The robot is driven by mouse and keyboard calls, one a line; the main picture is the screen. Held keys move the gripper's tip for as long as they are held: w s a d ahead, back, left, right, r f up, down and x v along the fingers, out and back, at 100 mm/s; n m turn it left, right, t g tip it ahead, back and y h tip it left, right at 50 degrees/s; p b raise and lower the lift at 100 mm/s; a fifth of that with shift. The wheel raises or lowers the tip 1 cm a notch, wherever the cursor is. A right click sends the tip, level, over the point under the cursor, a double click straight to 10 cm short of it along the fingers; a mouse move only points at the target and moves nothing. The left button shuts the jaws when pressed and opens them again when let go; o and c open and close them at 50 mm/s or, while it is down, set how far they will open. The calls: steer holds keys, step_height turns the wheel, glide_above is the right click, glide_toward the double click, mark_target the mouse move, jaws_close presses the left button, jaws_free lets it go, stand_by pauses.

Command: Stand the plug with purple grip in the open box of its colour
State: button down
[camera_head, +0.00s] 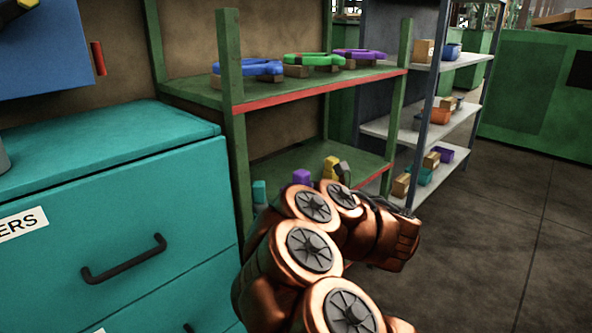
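A purple piece (302,176) stands on the lower green shelf, left of a yellow piece (331,167). It may be the plug with the purple grip, but it is too small to tell, and its foot is partly hidden. A small purple box (445,154) sits on the lowest board of the grey rack at the back right; whether its top is open is unclear. My copper arm is folded in the lower middle, in front of the lower green shelf. I cannot make out my gripper's fingers; they do not show clearly anywhere.
Blue (248,67), green (314,60) and purple (360,54) rings rest on blocks on the upper green shelf. A teal piece (259,191) stands on the lower one. A teal drawer cabinet (110,215) fills the left. The floor (490,255) at right is clear.

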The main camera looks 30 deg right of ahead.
steer(key=p, duration=0.1)
steer(key=w+p, duration=0.1)
steer(key=p, duration=0.1)
steer(key=shift+d+r, duration=0.15)
steer(key=shift+d, duration=0.05)
steer(key=w+d+f+p, duration=0.1)
steer(key=w+d, duration=0.5)
steer(key=w, duration=0.5)
steer(key=shift+w+f+p, duration=0.2)
steer(key=shift+f+p, duration=0.15)
steer(key=shift+w+f, duration=0.15)
steer(key=shift+f, duration=0.15)
steer(key=shift+f+b, duration=0.55)
steer(key=shift+f, duration=0.95)
steer(key=shift+f+b, duration=0.2)
steer(key=shift+b, duration=0.15)
steer(key=c, duration=0.8)
jaws_free()
